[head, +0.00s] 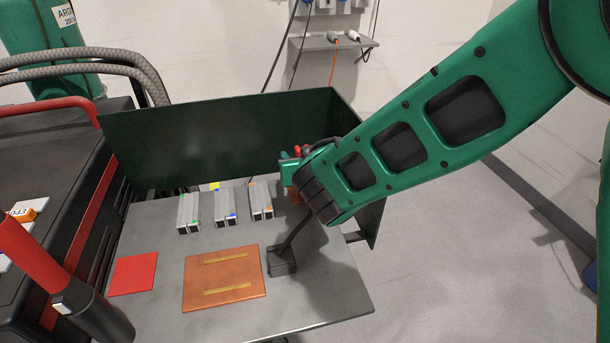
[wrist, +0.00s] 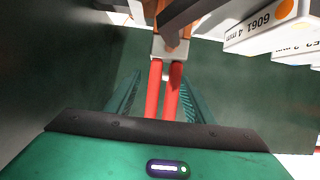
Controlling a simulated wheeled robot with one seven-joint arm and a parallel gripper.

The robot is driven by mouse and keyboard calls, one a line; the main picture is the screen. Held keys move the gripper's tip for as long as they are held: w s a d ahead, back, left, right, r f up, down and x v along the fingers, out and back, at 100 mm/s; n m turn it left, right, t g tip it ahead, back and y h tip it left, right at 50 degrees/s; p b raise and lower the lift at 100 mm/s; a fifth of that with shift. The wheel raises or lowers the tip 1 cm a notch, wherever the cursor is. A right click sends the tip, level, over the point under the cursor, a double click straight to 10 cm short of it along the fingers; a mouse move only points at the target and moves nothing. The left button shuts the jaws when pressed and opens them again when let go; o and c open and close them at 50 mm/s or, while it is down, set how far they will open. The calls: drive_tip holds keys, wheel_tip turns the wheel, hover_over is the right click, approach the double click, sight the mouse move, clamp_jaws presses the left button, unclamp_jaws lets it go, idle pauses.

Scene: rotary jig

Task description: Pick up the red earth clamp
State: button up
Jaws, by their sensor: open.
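The red earth clamp (wrist: 154,92) shows in the wrist view as two red handles running up to a pale grey and orange-brown head. The handles lie between the two green fingers of my gripper (wrist: 160,84), with a gap visible on each side. My gripper is open around them. In the head view, my gripper (head: 289,168) is beside the upright panel, mostly hidden by my arm. Small red parts of the clamp (head: 298,151) show just above it. The rest of the clamp is hidden there.
A dark bracket (wrist: 186,14) crosses near the clamp head; its base (head: 282,262) stands on the grey table (head: 330,290). Labelled boxes (wrist: 262,34) are at the right in the wrist view. A dark green panel (head: 200,140) stands behind. A copper plate (head: 225,278) and red square (head: 134,273) lie in front.

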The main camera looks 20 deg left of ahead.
drive_tip(key=shift+c, duration=0.2)
clamp_jaws()
drive_tip(key=shift+r, duration=0.15)
